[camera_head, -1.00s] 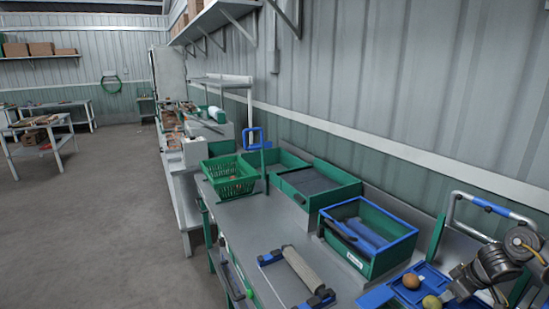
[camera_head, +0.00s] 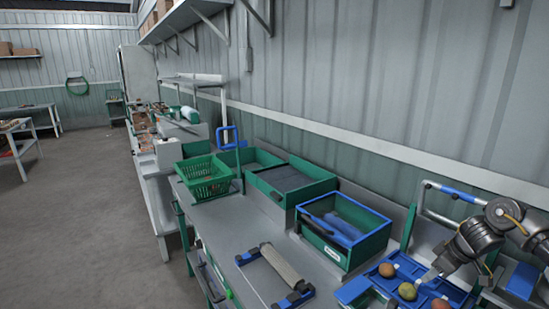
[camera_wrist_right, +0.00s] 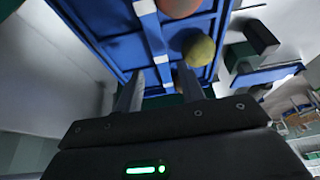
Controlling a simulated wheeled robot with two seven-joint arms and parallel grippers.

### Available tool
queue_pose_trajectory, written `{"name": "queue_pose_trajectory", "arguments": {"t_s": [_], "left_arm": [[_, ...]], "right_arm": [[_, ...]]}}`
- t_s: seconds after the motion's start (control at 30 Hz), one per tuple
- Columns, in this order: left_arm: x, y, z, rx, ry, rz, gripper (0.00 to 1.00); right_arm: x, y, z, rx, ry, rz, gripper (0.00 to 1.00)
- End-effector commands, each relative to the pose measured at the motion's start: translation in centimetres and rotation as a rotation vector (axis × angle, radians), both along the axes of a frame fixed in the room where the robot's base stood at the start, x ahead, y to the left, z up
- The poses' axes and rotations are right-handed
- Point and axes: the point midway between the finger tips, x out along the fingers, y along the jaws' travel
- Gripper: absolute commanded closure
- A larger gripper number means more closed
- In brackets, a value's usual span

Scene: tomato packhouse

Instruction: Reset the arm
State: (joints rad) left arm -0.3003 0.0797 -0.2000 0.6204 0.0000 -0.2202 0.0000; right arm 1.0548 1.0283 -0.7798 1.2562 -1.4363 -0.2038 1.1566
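My right arm comes in from the right edge of the head view. Its right gripper (camera_head: 430,278) hangs above the blue tray (camera_head: 408,269). In the right wrist view the two fingers (camera_wrist_right: 160,90) stand apart with nothing between them. An orange-brown tomato (camera_head: 387,270), a yellow-green tomato (camera_head: 407,291) and a reddish tomato (camera_head: 440,303) sit in the tray. The yellow-green one (camera_wrist_right: 199,50) shows just beyond the right finger in the wrist view; I cannot tell the gap. My left gripper is out of view.
A green bin with a blue rim (camera_head: 335,252) stands beside the tray. A roller with blue ends (camera_head: 281,265) lies at the bench front. A green basket (camera_head: 203,188) and a green tray (camera_head: 292,203) stand farther back. A metal handle frame (camera_head: 425,205) rises behind the tray.

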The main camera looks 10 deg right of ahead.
Motion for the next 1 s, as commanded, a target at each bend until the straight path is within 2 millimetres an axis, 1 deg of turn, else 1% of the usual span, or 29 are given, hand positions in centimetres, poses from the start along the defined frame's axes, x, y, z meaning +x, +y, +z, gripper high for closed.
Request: {"name": "queue_pose_trajectory", "arguments": {"t_s": [0.03,0.27,0.33,0.43,0.5,0.63,0.8,0.87,1.0], "left_arm": [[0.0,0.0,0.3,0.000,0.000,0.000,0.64],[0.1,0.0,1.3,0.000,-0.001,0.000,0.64],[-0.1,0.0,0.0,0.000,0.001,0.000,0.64],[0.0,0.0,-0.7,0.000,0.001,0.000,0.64],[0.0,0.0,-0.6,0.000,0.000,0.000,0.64],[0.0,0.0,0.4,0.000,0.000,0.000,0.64],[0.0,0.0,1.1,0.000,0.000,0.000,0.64],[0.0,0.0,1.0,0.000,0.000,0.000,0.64],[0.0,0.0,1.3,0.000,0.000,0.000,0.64]], "right_arm": [[0.3,0.3,-0.9,0.003,0.003,0.001,0.61],[1.8,1.1,-5.4,0.001,0.004,-0.001,0.61],[2.1,0.9,-4.0,-0.001,-0.010,0.000,0.61],[2.0,1.3,-1.8,0.000,-0.009,0.003,0.61],[1.7,2.3,-0.5,0.000,-0.007,0.006,0.61],[1.2,3.9,2.2,-0.004,-0.008,0.005,0.61],[0.5,6.3,4.8,-0.004,-0.005,0.004,0.61],[0.2,7.6,5.1,-0.003,-0.005,0.008,0.61],[-0.6,10.2,6.3,-0.002,-0.005,0.007,0.61]]}}
